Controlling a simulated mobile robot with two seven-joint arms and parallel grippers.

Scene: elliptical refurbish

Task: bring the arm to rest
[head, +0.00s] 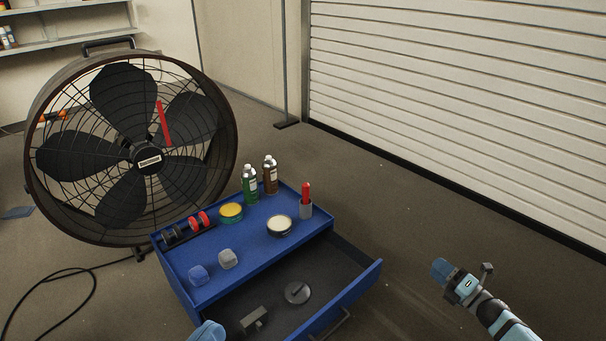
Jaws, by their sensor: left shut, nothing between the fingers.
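My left gripper (207,332) shows only as a light blue tip at the bottom edge, in front of the blue tool cabinet's front left corner. It is shut and empty; the rest of that arm is out of view. My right gripper (440,269) is at the lower right, over bare floor and to the right of the open drawer. Its blue fingers point left and touch nothing. From this angle I cannot tell whether they are open or shut.
The blue cabinet (255,255) has its drawer (362,283) pulled out, with a grey disc (298,293) inside. Bottles (250,187), tins (279,226) and a cup (306,209) stand on top. A large fan (230,150) stands behind. Floor at right is clear up to the shutter (460,90).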

